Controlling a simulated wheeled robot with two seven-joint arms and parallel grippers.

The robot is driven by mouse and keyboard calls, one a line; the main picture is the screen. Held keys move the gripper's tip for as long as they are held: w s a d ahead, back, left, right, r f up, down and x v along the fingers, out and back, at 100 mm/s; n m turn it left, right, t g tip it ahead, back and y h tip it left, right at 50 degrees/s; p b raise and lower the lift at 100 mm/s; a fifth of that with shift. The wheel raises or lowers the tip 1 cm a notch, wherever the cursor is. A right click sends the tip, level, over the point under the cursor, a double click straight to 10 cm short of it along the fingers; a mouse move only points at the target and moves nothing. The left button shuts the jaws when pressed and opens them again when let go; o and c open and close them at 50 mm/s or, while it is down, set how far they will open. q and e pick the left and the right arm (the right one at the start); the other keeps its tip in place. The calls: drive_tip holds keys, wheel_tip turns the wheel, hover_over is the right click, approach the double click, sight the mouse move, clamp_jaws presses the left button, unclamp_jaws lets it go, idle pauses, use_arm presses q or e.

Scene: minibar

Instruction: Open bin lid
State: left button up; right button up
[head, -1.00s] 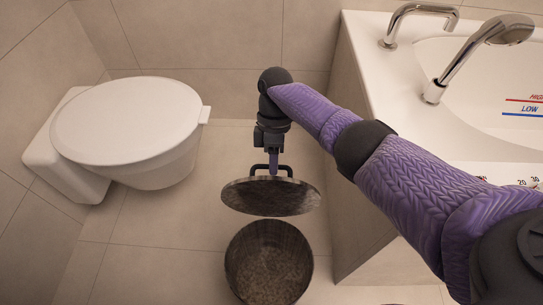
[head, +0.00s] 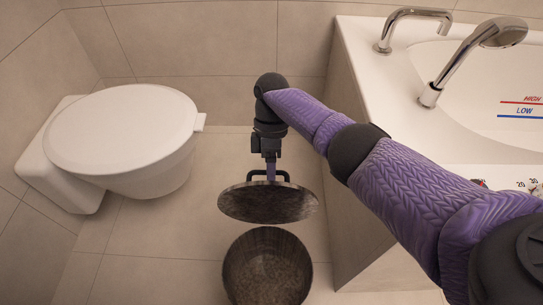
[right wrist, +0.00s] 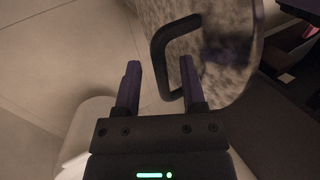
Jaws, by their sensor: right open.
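The bin (head: 236,263) stands on the floor in the middle of the head view, with its round mouth uncovered. Its round speckled lid (head: 268,204) is raised beyond the mouth, with a black loop handle (head: 286,176) on its far side. My right gripper (head: 270,175) is at this handle. In the right wrist view, my right gripper (right wrist: 160,75) is open, with the handle (right wrist: 157,60) between its fingers and the right finger overlapping the loop. The lid (right wrist: 232,45) is beside it. Contact with the handle is unclear. My left gripper is not in view.
A white toilet (head: 125,135) stands to the left of the bin. A white basin counter (head: 365,75) with two chrome fittings is on the right, below part of my right arm. Tiled floor is clear between the toilet and bin.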

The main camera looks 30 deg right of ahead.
drive_tip(key=shift+r, duration=0.1)
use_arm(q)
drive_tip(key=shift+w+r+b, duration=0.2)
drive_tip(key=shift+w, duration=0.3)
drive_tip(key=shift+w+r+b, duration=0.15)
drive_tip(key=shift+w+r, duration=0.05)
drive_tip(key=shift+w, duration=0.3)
use_arm(e)
drive_tip(key=v, duration=0.9)
drive_tip(key=shift+r, duration=0.35)
drive_tip(key=shift+w, duration=0.15)
